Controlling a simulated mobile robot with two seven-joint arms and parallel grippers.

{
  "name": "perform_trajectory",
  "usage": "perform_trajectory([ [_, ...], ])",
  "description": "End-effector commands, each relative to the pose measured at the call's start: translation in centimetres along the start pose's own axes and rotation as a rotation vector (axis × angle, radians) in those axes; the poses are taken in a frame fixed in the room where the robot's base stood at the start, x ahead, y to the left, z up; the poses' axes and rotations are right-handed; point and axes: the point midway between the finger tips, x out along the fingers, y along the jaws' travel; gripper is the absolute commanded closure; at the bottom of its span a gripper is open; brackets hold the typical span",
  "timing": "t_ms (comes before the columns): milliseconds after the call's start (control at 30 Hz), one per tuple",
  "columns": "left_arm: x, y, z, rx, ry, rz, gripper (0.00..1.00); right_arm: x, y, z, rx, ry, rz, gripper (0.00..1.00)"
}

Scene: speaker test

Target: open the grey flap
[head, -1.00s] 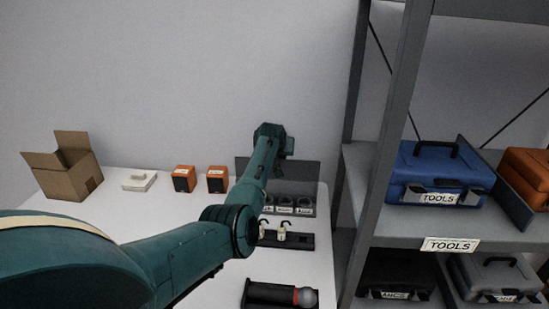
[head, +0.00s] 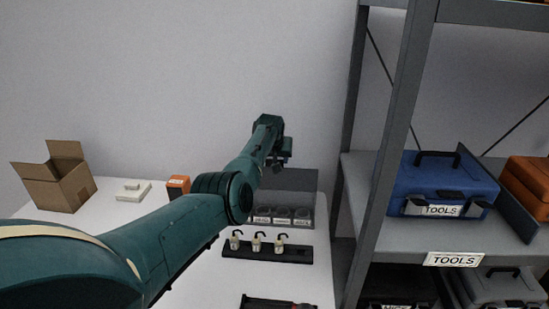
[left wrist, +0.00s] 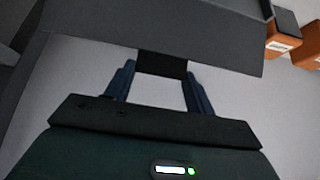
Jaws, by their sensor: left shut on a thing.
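The grey flap (head: 292,181) is a flat panel at the far right of the white table. It stands raised behind a grey box front with several round labelled parts (head: 283,214). My left gripper (head: 284,160) is at the flap's top edge. In the left wrist view, the flap (left wrist: 180,25) fills the top, and the gripper's fingers (left wrist: 162,78) are shut on a dark tab (left wrist: 162,64) at its edge. My left arm hides part of the flap's left side in the head view. My right gripper does not show.
A black rack (head: 267,252) with several hooked white pieces lies in front of the flap. A cardboard box (head: 62,188), a white block (head: 133,190) and an orange box (head: 178,186) stand to the left. A shelf post (head: 396,150) and tool cases (head: 440,188) are at right.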

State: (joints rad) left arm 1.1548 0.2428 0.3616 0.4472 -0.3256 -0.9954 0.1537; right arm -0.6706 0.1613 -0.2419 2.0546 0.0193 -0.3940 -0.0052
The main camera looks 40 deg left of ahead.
Motion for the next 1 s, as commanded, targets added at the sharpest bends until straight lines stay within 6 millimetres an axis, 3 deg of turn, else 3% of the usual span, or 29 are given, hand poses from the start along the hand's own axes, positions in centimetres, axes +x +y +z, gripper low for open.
perform_trajectory([
  [33, -0.6, -0.4, -1.1, -0.005, 0.028, -0.003, 0.87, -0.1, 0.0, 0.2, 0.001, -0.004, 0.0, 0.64],
  [67, -0.6, -0.4, -1.1, -0.005, 0.028, -0.003, 0.43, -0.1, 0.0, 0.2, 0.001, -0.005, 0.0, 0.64],
  [300, -0.4, -0.2, -0.7, -0.004, 0.018, -0.001, 0.24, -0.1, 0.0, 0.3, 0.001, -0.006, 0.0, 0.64],
  [667, -0.6, 0.0, -0.5, -0.002, 0.012, 0.0, 0.24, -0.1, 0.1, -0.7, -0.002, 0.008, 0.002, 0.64],
  [867, -2.3, -0.1, -0.6, -0.003, 0.013, -0.001, 0.24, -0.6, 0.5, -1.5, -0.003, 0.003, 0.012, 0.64],
  [1000, -3.9, -0.1, -0.5, -0.003, 0.015, 0.0, 0.24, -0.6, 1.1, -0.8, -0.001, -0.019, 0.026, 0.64],
])
